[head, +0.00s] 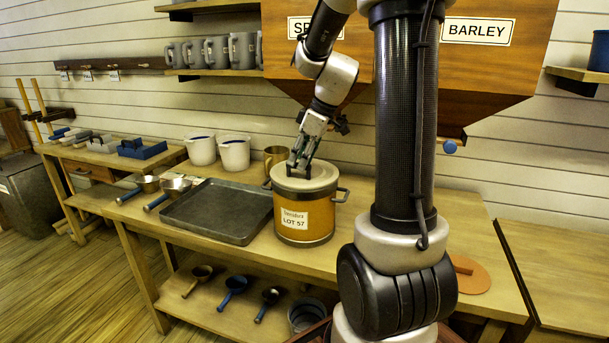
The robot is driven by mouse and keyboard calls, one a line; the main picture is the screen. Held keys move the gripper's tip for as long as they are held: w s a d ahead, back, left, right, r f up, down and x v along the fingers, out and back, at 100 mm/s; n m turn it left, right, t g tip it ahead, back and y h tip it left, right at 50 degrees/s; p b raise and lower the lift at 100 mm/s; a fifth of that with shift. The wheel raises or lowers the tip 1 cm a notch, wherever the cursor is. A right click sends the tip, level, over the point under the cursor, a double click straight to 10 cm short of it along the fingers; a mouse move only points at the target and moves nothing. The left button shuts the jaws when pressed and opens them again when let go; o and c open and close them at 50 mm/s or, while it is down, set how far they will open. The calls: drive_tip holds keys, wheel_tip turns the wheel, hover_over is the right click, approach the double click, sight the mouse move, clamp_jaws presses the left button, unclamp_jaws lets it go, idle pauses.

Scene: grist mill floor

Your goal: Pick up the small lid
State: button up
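A yellow pot (305,222) with metal bands and a "LOT 57" label stands on the bench, topped by a pale round lid (322,178). A flat orange disc (472,277), which looks like a lid, lies on the bench at the right, partly hidden by my arm. I cannot tell which of the two is the small lid. My gripper (299,172) points down at the middle of the pale lid, at or just above it. The fingertips are small and dark; any knob between them is hidden, and I cannot tell if they touch the lid.
A dark metal tray (219,238) lies left of the pot, with metal scoops (174,187) beyond it. Two white buckets (234,153) and a brass mug (275,152) stand behind. Wooden hoppers (500,60) hang above. More scoops (236,285) lie on the lower shelf.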

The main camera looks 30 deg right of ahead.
drive_tip(key=x, duration=0.2)
drive_tip(key=shift+a+f, duration=0.1)
drive_tip(key=shift+f, duration=0.1)
clamp_jaws()
drive_tip(key=shift+r, duration=0.15)
